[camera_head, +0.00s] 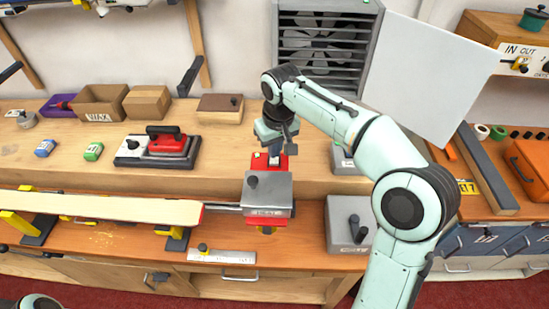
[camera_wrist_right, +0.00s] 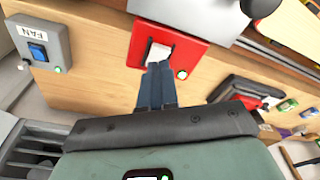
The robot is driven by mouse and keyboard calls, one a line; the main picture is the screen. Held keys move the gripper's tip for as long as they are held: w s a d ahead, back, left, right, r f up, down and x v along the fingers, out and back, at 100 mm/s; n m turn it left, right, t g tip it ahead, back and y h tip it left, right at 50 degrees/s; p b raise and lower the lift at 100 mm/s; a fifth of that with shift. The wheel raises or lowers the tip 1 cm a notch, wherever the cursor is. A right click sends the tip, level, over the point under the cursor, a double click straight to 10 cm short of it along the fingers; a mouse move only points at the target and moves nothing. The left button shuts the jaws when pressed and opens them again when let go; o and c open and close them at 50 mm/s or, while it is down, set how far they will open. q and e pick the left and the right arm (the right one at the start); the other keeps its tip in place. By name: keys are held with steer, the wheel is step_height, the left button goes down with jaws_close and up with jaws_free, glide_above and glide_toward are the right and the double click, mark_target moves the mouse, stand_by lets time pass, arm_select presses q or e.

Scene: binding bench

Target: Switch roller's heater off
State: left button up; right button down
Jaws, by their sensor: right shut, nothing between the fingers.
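The roller (camera_head: 267,190) is a red machine with a grey metal housing on the bench's lower level, with the end of a long pale board to its left. Its red panel (camera_wrist_right: 185,40) fills the top middle of the right wrist view. A white rocker switch (camera_wrist_right: 159,51) sits on that panel, with a small pale, bright round lamp (camera_wrist_right: 182,74) beside it. My right gripper (camera_wrist_right: 157,68) is shut and empty. Its fingertips are at the lower edge of the switch; I cannot tell whether they touch. In the head view the right gripper (camera_head: 275,151) is above the panel. My left gripper is out of view.
A grey box labelled FAN (camera_wrist_right: 45,35) with a blue switch is left of the panel in the wrist view. A red and black tool (camera_head: 167,147) on a base, cardboard boxes (camera_head: 100,102) and a ventilator fan (camera_head: 322,45) stand around. A white panel (camera_head: 430,70) is behind my right arm.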

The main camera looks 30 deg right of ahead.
mark_target(275, 162)
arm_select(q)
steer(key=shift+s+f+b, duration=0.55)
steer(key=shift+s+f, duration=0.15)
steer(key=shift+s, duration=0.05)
arm_select(e)
steer(key=shift+f, duration=1.25)
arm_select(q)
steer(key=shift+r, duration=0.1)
arm_select(e)
steer(key=shift+r, duration=0.15)
steer(key=shift+r+p, duration=0.4)
steer(key=shift+r, duration=0.2)
steer(key=shift+r+p, duration=0.35)
steer(key=shift+r, duration=0.3)
steer(key=shift+w+r+p, duration=0.1)
steer(key=shift+r+p, duration=0.2)
steer(key=shift+r, duration=0.95)
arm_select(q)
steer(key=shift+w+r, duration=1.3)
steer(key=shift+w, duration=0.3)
arm_select(e)
steer(key=shift+r, duration=0.95)
